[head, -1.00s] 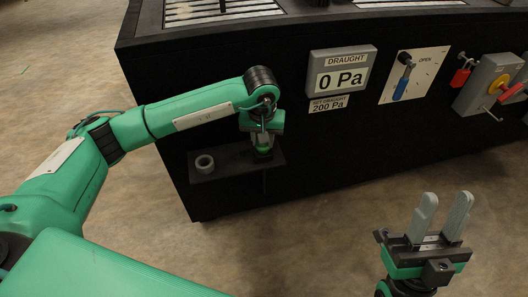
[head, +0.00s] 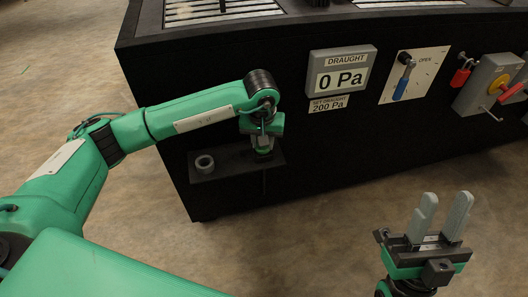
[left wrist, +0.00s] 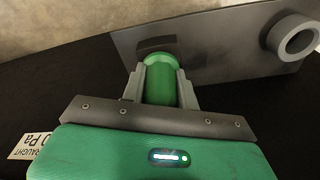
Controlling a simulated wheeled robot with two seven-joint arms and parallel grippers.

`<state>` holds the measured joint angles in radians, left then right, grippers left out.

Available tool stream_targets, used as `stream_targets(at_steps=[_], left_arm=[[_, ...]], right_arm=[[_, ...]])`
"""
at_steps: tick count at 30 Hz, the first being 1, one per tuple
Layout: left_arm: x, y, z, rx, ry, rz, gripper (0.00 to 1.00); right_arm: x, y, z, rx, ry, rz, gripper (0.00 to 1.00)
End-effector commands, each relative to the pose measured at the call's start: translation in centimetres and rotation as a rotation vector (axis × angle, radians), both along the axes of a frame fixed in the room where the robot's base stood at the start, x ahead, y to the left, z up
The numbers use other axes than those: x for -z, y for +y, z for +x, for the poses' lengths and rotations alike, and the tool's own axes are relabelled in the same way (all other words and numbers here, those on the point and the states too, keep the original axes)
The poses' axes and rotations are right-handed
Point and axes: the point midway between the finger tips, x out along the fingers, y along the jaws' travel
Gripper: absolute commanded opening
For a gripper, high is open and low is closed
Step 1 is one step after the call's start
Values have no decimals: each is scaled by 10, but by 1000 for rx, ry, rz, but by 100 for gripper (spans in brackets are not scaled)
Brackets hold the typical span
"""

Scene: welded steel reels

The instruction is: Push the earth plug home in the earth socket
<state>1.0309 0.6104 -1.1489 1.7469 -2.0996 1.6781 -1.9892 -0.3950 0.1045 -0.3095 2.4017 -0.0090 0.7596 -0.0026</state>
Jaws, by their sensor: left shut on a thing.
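The earth plug, a green cylinder (left wrist: 159,82), stands between the fingers of my left gripper (left wrist: 160,88), which is shut on it. In the head view my left gripper (head: 263,151) is over the right part of a dark shelf (head: 228,172) on the black cabinet. A grey open ring (head: 205,164), the only socket-like part that shows clearly, sits at the shelf's left end, apart from the plug; it also shows in the left wrist view (left wrist: 298,37). I cannot tell whether the plug's far end touches anything. My right gripper (head: 439,216) is open and empty, away from the cabinet.
The black cabinet front carries a draught display (head: 341,74), a lever plate (head: 413,75) with a blue handle, a red padlock (head: 461,75) and a grey switch box (head: 488,84). The floor in front is clear.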

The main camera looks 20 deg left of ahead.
Motion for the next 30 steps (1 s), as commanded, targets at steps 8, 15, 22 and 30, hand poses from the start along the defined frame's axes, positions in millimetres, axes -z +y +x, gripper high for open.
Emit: stream_targets(at_steps=[8,15,22,30], left_arm=[[4,0,0,0,0,-1,0],[4,0,0,0,0,-1,56],[4,0,0,0,0,0,74],[4,0,0,0,0,0,91]], right_arm=[[0,0,0,0,0,0,36],[0,0,0,0,0,0,36],[0,0,0,0,0,0,36],[0,0,0,0,0,0,36]])
